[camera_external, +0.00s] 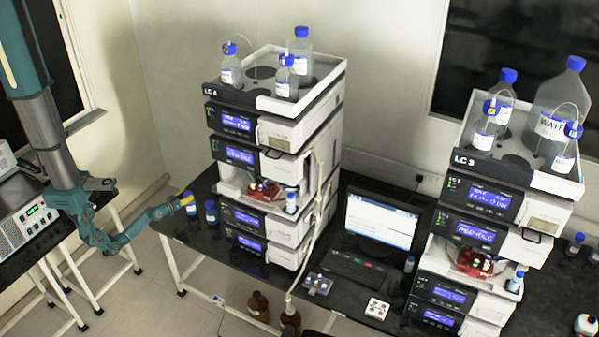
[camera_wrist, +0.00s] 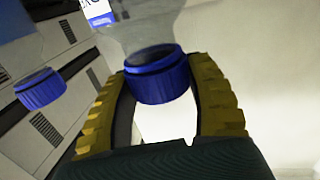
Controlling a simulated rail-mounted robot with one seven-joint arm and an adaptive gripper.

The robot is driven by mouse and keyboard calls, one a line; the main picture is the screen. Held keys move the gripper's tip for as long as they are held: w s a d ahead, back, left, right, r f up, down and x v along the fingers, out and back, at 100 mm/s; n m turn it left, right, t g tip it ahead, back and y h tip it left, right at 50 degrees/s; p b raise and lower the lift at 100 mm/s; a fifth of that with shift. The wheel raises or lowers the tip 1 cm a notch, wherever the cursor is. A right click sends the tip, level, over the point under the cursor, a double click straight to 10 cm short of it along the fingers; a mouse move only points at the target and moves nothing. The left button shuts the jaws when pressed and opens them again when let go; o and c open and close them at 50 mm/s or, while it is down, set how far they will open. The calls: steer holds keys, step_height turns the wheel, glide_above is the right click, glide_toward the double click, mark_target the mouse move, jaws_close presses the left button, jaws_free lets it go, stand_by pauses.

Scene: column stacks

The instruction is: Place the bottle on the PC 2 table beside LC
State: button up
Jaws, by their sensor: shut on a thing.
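A clear bottle (camera_wrist: 140,25) with a blue cap (camera_wrist: 158,76) is between the yellow fingers of my gripper (camera_wrist: 165,95) in the wrist view. The fingers are closed around the cap area. In the external view, my gripper (camera_external: 187,200) reaches from the left to this bottle (camera_external: 191,209) at the left end of the black table (camera_external: 180,226), beside the LC 4 stack (camera_external: 262,170). I cannot tell whether the bottle rests on the table. A second blue-capped bottle (camera_external: 211,214) stands just right of it; its cap (camera_wrist: 40,90) also shows in the wrist view.
Bottles stand on top of both stacks. A small rack (camera_external: 318,284) and a white box (camera_external: 377,308) lie in front of the laptop. Brown bottles (camera_external: 258,306) stand below the table.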

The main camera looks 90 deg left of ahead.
steer(key=o, duration=1.2)
steer(key=shift+f, duration=0.15)
steer(key=shift+s+d, duration=0.1)
steer(key=shift+d, duration=0.05)
steer(key=v, duration=1.1)
steer(key=shift+s+d+r+p, duration=0.2)
steer(key=shift+s+d+p, duration=0.05)
steer(key=shift+d+p, duration=0.1)
steer(key=shift+a, duration=0.1)
